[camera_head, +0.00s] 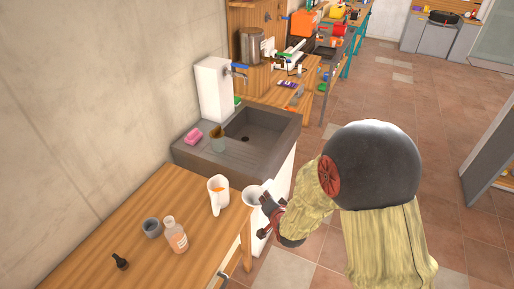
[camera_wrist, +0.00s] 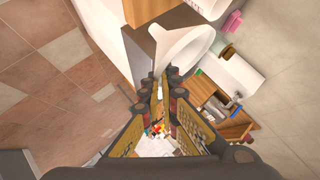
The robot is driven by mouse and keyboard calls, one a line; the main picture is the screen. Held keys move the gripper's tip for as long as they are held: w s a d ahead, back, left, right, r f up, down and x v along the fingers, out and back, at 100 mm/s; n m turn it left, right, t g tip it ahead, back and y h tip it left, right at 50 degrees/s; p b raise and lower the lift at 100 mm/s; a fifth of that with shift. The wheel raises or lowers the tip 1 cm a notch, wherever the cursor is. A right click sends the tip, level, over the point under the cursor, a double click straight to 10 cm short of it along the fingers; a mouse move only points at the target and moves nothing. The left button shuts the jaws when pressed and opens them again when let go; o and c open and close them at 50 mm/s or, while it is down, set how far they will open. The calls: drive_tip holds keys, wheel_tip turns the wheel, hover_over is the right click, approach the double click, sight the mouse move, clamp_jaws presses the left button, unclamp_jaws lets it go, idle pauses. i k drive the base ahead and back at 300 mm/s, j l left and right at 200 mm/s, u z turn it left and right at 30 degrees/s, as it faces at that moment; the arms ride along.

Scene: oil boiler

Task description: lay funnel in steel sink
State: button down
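The funnel is in front of the sink, apart from the basin.
A pink soap (camera_head: 194,136) and a brush cup (camera_head: 217,140) stand on the sink's left ledge. A tap (camera_head: 236,71) overhangs the back.

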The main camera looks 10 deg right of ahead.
sight(250, 137)
drive_tip(key=i+l, duration=0.45)
drive_tip(key=i, duration=0.15)
drive_tip(key=i+l, duration=0.5)
drive_tip(key=i, duration=0.15)
drive_tip(key=i+l, duration=0.45)
drive_tip(key=i, duration=0.15)
drive_tip(key=i+l, duration=0.5)
drive_tip(key=i, duration=0.15)
